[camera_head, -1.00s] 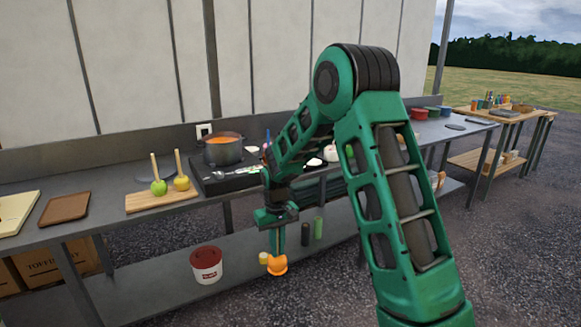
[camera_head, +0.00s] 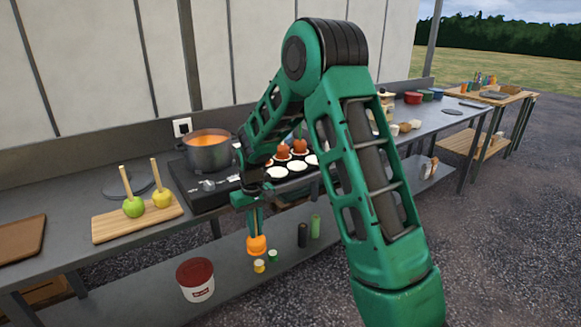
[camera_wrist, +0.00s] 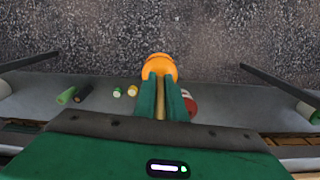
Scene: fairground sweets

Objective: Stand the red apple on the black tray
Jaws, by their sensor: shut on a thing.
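My gripper (camera_head: 255,228) is shut on the stick (camera_wrist: 160,98) of a dipped apple. The apple (camera_head: 257,246) looks bright orange, with a reddish-brown patch at its top edge in the wrist view (camera_wrist: 160,66). It hangs below the fingers, in front of the counter and below its top. A black tray (camera_head: 285,181) with round white papers lies on the counter, partly hidden behind my arm. Two red-brown apples (camera_head: 283,152) sit at its back. No other clearly red apple shows.
A pot (camera_head: 208,153) of orange liquid stands on a black hob (camera_head: 203,197) left of the tray. A wooden board (camera_head: 120,226) holds a green and a yellow apple on sticks. A red-lidded tub (camera_head: 195,281) and small jars (camera_head: 259,266) stand on the lower shelf.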

